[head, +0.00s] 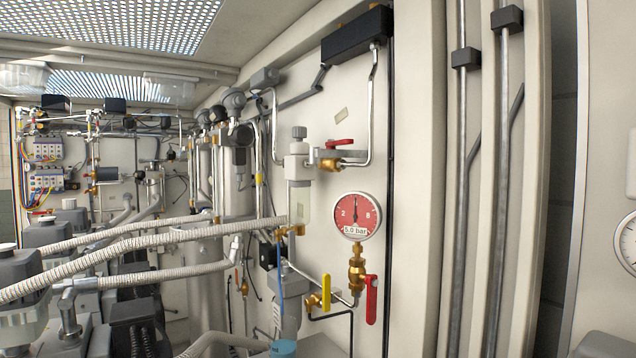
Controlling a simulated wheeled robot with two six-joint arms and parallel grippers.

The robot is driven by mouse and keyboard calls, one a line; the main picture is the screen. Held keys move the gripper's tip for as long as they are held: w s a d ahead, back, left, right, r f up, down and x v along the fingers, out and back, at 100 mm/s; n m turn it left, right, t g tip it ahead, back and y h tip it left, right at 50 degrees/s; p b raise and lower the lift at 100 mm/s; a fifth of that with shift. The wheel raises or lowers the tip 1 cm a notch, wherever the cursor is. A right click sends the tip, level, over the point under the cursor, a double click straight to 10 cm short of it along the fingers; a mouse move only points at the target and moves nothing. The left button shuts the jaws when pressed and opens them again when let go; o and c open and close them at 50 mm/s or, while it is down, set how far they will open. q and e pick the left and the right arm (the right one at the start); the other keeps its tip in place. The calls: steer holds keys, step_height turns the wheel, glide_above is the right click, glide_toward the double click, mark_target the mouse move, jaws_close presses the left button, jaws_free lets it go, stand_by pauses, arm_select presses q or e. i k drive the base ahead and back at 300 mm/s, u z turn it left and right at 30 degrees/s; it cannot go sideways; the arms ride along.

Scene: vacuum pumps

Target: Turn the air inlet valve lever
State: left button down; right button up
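Several lever valves are on the pale wall; I cannot tell which is the air inlet valve. A red lever (339,142) lies roughly level on a brass valve (329,164) on the upper pipe. A yellow lever (326,293) stands upright on a lower brass valve. A second red lever (371,299) hangs vertical beside the brass fitting (357,264) under the round red gauge (356,216), which is marked 5.0 bar. Neither of my grippers is in view.
Ribbed grey hoses (140,240) cross the left side to pump units at the lower left. Vertical conduits (463,180) run up the wall on the right. A clear-bowled filter unit (299,200) is left of the gauge. The wall between gauge and conduits is mostly bare.

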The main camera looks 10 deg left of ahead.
mark_target(331, 144)
steer(key=u, duration=0.5)
steer(key=k, duration=0.6)
steer(key=u, duration=0.6)
steer(key=i, duration=1.15)
steer(key=z, duration=0.95)
